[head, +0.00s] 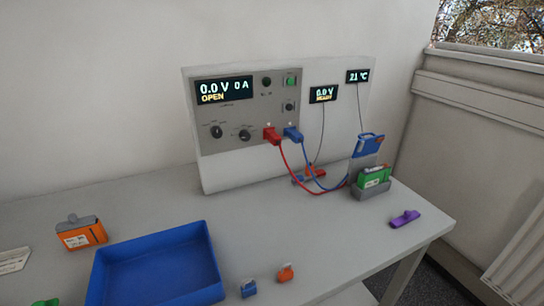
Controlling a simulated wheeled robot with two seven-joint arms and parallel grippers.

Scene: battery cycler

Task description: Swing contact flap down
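The contact flap (370,145) is a blue piece with a small red-orange part, standing raised above the battery holder at the right end of the table. Under it, a green battery (374,178) sits in the grey holder (373,193). A red cable (300,184) and a blue cable (320,171) run from the cycler panel (245,135) to the holder. The panel display (223,91) reads 0.0 V, 0 A and OPEN. Neither of my grippers shows in the head view.
A blue tray (100,276), empty where visible, lies at the front left beside an orange battery (81,233). A small blue clip (248,288) and an orange clip (286,273) lie at the front. A purple object (405,218) lies near the right edge. The middle tabletop is clear.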

